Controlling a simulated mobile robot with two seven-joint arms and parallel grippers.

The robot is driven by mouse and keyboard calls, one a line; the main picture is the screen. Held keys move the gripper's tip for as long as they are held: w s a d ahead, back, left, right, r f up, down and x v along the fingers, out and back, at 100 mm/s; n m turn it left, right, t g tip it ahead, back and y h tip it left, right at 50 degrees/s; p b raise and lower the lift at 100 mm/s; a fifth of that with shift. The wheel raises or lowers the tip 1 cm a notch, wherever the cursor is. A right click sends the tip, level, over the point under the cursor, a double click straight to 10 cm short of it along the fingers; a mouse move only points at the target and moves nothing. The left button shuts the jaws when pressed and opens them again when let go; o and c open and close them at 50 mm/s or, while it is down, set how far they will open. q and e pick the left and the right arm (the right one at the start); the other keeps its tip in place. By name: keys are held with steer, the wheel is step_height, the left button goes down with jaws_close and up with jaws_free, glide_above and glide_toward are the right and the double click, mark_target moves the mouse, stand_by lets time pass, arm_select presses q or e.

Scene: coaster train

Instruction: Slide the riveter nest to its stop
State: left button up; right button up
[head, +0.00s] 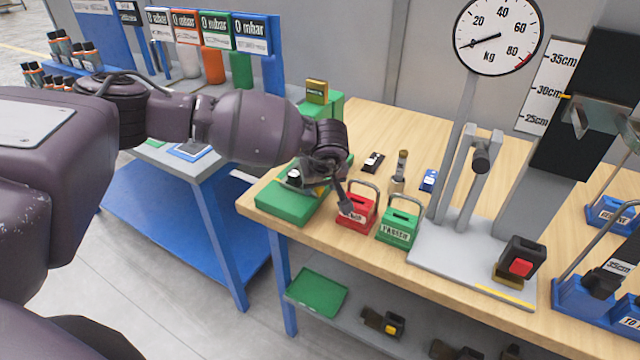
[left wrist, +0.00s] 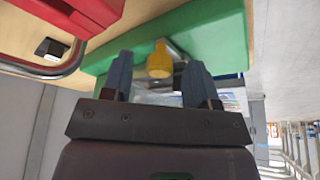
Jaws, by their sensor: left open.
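My left gripper (head: 324,188) is open over the front of a green base (head: 290,206) at the bench's left end. In the left wrist view the two fingers of this gripper (left wrist: 158,74) stand on either side of a yellow knob (left wrist: 159,58), with gaps visible at both sides. A pale metal part shows behind the knob, on the green base (left wrist: 212,32). This looks like the riveter nest with its knob, but the gripper hides much of it and I cannot tell where its stop is. My right gripper is not in view.
A red box with a wire handle (head: 355,214) stands close to the right of my left gripper, with a green one (head: 397,229) beside it. Further right are a grey lever stand (head: 470,262) and a dial scale (head: 497,36). A lower shelf holds a green tray (head: 317,292).

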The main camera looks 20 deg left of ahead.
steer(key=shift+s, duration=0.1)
arm_select(q)
steer(key=c, duration=0.5)
jaws_close()
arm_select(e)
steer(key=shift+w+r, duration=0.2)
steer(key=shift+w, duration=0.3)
arm_select(q)
steer(key=shift+w+d+f+b, duration=0.15)
steer(key=shift+w+b, duration=0.6)
steer(key=shift+w, duration=0.45)
steer(key=shift+r, duration=0.2)
steer(key=shift+o, duration=1.1)
jaws_free()
steer(key=shift+o, duration=1.3)
steer(key=shift+w, duration=0.1)
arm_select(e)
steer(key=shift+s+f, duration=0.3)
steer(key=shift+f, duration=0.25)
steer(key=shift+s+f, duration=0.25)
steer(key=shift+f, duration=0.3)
